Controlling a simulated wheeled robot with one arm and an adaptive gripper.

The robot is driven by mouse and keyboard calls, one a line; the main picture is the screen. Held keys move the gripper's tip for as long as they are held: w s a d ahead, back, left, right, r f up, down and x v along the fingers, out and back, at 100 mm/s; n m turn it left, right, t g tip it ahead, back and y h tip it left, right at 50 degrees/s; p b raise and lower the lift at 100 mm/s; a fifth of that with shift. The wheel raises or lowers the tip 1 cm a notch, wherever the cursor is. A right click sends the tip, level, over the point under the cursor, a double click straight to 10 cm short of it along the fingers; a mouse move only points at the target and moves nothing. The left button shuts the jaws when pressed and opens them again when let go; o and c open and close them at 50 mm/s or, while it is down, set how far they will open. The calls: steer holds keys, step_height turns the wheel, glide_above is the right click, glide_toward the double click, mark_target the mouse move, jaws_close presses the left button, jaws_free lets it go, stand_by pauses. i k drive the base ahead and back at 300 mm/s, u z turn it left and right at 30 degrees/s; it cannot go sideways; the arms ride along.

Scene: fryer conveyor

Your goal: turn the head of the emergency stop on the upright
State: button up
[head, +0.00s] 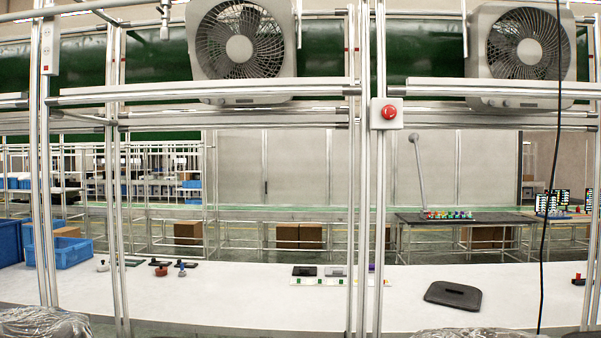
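The emergency stop (388,112) is a red round head on a pale square box. It is fixed to the upright (380,190), a metal post right of the picture's middle, just below the crossbar. Its front faces me and nothing covers it. My gripper is not in view.
Two grey fans (240,48) sit on the upper rails. A white table (230,290) behind the posts holds small parts, a blue bin (75,252) and a black flat piece (453,295). A black cable (548,200) hangs at the right. Plastic-wrapped items (45,322) show along the bottom edge.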

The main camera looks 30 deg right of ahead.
mark_target(389, 111)
steer(key=z, duration=1.25)
